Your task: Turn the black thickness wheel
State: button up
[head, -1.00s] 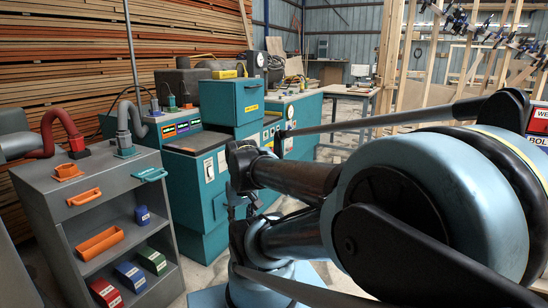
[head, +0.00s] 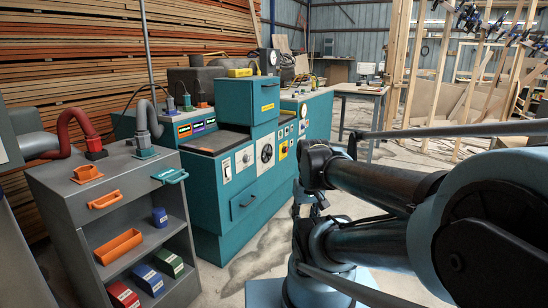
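A black round wheel (head: 266,153) sits on a pale plate on the front of the teal machine (head: 245,187). It looks like the thickness wheel, but its label is too small to read. It shows in full, with nothing in front of it. My arm fills the right side of the head view, its dark links reaching left to a spot right of the machine. I cannot make out my gripper's fingers in this view. Nothing of mine touches the wheel.
A grey cart (head: 95,205) with orange trays and small coloured boxes stands at the left. A teal drawer handle (head: 171,176) sticks out on its right. A workbench (head: 360,90) stands behind. Bare floor (head: 250,250) lies before the machine.

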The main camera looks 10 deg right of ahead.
aim_at(267, 152)
jog(key=z, duration=0.05)
jog(key=i, duration=1)
jog(key=u, duration=0.05)
